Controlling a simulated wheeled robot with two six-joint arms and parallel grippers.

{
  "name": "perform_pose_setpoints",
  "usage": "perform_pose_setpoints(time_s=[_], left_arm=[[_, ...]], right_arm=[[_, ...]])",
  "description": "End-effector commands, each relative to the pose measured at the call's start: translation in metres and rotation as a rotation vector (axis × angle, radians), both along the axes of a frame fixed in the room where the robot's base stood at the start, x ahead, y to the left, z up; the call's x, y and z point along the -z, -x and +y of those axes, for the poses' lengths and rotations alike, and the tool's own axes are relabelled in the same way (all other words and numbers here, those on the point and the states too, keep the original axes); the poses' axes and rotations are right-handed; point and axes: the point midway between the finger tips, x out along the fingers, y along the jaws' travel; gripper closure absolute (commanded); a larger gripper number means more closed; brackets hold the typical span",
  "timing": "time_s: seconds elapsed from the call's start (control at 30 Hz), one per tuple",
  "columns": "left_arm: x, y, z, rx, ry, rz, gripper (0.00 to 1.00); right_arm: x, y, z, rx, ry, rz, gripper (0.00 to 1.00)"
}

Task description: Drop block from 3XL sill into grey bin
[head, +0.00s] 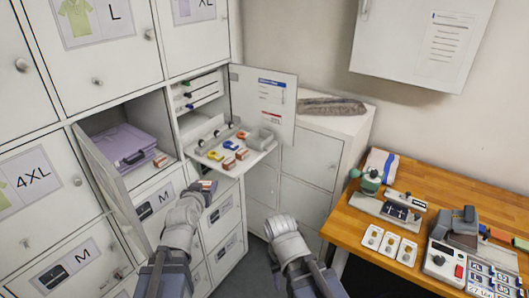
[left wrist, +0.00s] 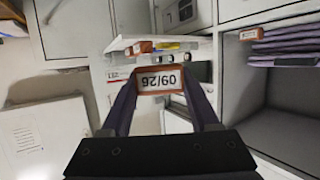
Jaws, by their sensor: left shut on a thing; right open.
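The grey bin (head: 260,139) is at the shelf's right end, beside the open door. Another red-and-white block (head: 160,161) is at the front of an open compartment with folded purple garments (head: 125,143). No 3XL label is readable. My right gripper (head: 281,224) is open, low and apart from the shelf.
Several small coloured items and blocks (head: 229,163) occupy the shelf. An open locker door (head: 110,185) stands left of my left arm, and another (head: 270,105) stands behind the bin. A wooden bench (head: 345,226) with devices is at right.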

Motion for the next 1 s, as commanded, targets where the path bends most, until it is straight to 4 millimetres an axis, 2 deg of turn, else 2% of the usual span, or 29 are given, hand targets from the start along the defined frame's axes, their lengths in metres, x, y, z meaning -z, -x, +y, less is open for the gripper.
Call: perform_pose_setpoints(time_s=[0.43,0.57,0.8,1.0], left_arm=[[0.001,0.000,0.000,0.000,0.000,0.000,0.91],[0.013,0.000,0.000,0.000,0.000,0.000,0.91],[0.047,0.000,0.000,0.000,0.000,0.000,0.91],[0.045,0.000,0.000,0.000,0.000,0.000,0.91]], right_arm=[[0.002,0.000,0.000,0.000,0.000,0.000,0.50],[0.013,0.000,0.000,0.000,0.000,0.000,0.50],[0.047,0.000,0.000,0.000,0.000,0.000,0.50],[0.045,0.000,0.000,0.000,0.000,0.000,0.50]])
